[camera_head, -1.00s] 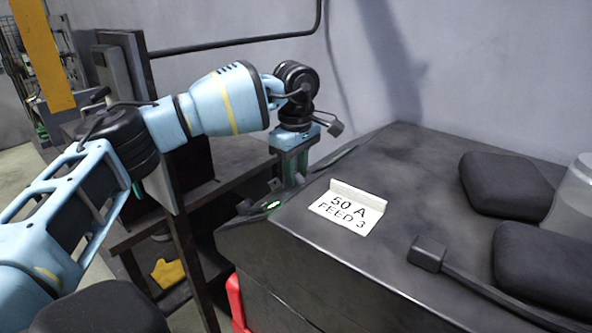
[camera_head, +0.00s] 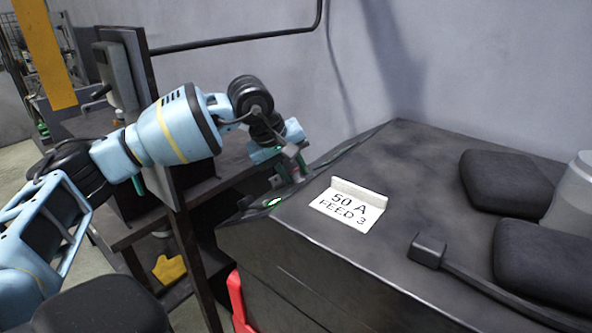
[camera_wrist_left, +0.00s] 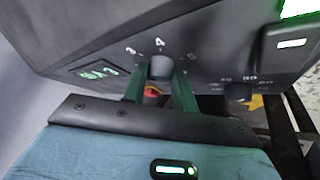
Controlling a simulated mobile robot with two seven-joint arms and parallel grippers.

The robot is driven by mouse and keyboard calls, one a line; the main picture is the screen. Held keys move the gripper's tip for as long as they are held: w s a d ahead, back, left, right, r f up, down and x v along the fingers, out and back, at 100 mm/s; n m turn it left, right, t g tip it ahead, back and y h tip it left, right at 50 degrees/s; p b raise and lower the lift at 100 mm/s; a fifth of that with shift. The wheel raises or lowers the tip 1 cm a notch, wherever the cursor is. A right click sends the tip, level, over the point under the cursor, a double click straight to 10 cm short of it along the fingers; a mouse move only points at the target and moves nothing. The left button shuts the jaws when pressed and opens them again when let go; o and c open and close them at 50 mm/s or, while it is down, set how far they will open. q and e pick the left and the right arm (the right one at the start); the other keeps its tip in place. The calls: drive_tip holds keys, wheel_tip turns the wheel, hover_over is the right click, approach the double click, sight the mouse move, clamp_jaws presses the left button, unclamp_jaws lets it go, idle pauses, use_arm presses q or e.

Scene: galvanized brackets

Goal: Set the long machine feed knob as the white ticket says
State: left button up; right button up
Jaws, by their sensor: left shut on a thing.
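The white ticket (camera_head: 349,204) stands on the dark machine top and reads "50 A FEED 3". My left gripper (camera_head: 293,168) is at the machine's far left edge, above the front panel. In the left wrist view its green fingers (camera_wrist_left: 160,85) are shut on the dark feed knob (camera_wrist_left: 160,66), one on each side. Small numerals are printed around this knob; the one straight above it looks like a 4, but the pointer's exact setting is hard to read. A second knob (camera_wrist_left: 238,92) sits to the right, with "50" and "Off" marks near it. My right gripper is not in view.
A small green display (camera_wrist_left: 97,71) lies left of the held knob, and a lit switch block (camera_wrist_left: 290,43) lies at upper right. A yellow glove (camera_head: 169,269) lies below.

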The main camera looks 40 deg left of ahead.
use_arm(q)
drive_tip(key=shift+s+a+f+m+t+h+b, duration=0.1)
drive_tip(key=shift+f+m+t+h+b, duration=0.3)
drive_tip(key=shift+m, duration=0.4)
drive_tip(key=shift+r+m+b, duration=0.2)
drive_tip(key=shift+m+b, duration=0.15)
drive_tip(key=shift+m, duration=0.05)
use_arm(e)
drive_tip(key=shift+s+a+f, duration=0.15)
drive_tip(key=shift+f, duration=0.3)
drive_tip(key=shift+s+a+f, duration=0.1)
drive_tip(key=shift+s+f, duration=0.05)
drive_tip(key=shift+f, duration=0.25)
use_arm(q)
drive_tip(key=shift+r+h, duration=0.1)
drive_tip(key=shift+h, duration=0.2)
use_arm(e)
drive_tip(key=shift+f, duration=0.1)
use_arm(q)
drive_tip(key=o, duration=0.8)
drive_tip(key=shift+o, duration=0.8)
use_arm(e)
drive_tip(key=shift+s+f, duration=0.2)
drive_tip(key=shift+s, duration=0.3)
